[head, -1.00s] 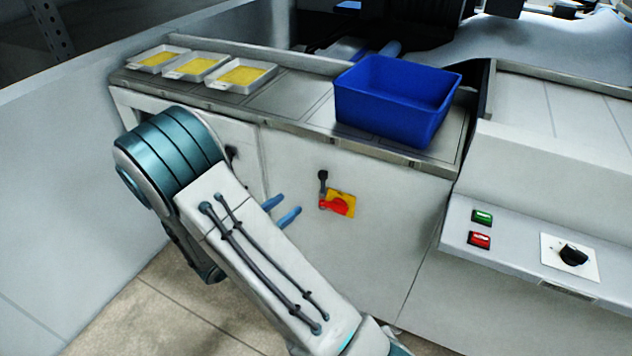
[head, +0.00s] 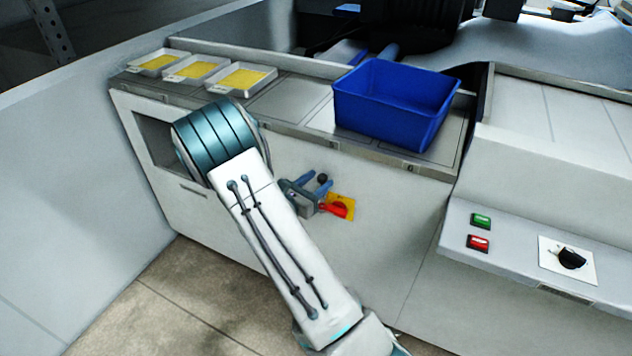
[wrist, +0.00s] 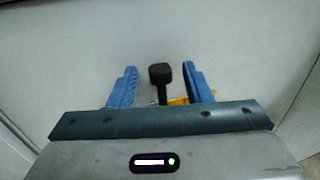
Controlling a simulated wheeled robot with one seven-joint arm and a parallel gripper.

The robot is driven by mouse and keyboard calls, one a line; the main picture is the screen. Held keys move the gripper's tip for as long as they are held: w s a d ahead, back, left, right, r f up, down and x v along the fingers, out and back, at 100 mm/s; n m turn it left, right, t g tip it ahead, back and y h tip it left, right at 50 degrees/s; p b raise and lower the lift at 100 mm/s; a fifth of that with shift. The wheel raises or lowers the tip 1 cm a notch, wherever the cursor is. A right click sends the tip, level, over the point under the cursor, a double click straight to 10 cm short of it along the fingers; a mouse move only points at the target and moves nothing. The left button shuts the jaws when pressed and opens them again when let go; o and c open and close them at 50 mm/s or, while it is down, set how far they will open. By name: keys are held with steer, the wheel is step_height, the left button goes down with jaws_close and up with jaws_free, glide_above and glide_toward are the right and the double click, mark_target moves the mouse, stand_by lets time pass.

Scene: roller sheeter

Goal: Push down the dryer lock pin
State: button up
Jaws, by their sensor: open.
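The dryer lock pin appears to be the black knob on a short stem (head: 322,178) on the white cabinet front, left of a yellow plate (head: 347,201) with a red handle (head: 334,209). In the wrist view the black knob (wrist: 160,73) sits up between my two blue fingers, with space on both sides. My gripper (head: 314,184) is open and empty, with its fingers on either side of the pin. Whether a finger touches it cannot be told. The gripper body hides the stem's lower part in the wrist view.
A blue bin (head: 385,110) and several white trays with yellow contents (head: 240,79) stand on the counter above. A control panel with green (head: 481,220) and red (head: 478,243) buttons and a black dial (head: 572,258) is at right. A square opening (head: 155,137) is at left.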

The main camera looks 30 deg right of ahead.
steer(key=shift+d, duration=0.1)
jaws_close()
step_height(320, 180, down, 6)
steer(key=b, duration=0.3)
steer(key=shift+r+b, duration=0.15)
steer(key=shift+b, duration=0.25)
jaws_free()
